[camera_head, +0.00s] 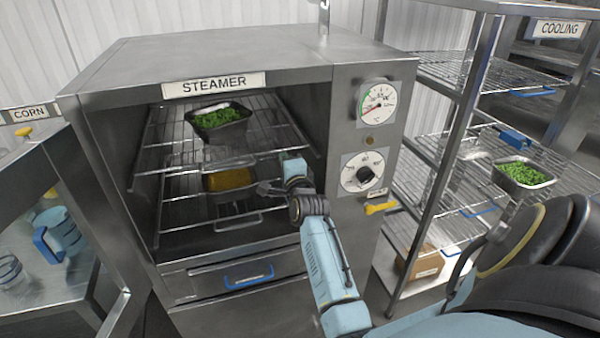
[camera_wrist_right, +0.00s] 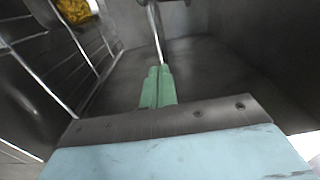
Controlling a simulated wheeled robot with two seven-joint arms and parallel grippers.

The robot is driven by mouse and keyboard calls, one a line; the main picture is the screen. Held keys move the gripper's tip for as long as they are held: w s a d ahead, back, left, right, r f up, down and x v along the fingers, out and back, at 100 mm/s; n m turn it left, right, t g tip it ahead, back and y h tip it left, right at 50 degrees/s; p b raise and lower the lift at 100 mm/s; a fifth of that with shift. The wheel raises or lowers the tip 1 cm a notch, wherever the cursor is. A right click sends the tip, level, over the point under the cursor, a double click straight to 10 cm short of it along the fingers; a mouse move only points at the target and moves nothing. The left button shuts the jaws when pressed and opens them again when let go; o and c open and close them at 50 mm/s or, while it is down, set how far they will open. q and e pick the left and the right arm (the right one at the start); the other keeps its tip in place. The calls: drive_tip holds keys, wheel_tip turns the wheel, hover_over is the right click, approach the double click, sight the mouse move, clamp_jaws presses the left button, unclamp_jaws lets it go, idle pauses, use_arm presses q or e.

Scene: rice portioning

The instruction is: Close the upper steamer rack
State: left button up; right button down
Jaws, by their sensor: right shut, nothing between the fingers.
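The steamer (camera_head: 230,55) stands open. Its upper rack (camera_head: 160,165) bears a metal pan of green vegetables (camera_head: 218,120), and its front edge shows at the opening. I cannot tell exactly how far it sticks out. The lower rack (camera_head: 180,210), with a pan of yellow food (camera_head: 228,180), lies below it. My right gripper (camera_head: 266,188) is at the opening, near the front of the racks, with its fingers together and empty. In the right wrist view its green fingertips (camera_wrist_right: 158,85) point along a thin metal rod; contact is unclear. My left gripper is out of view.
The steamer's glass door (camera_head: 75,225) is swung open at left. A drawer with a blue handle (camera_head: 248,278) is below. Dials (camera_head: 377,103) and a yellow handle (camera_head: 380,208) are at right. The cooling shelf (camera_head: 450,140) holds another green pan (camera_head: 523,175).

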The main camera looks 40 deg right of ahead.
drive_tip(key=b+v, duration=0.1)
drive_tip(key=v, duration=1.1)
drive_tip(key=shift+d, duration=0.1)
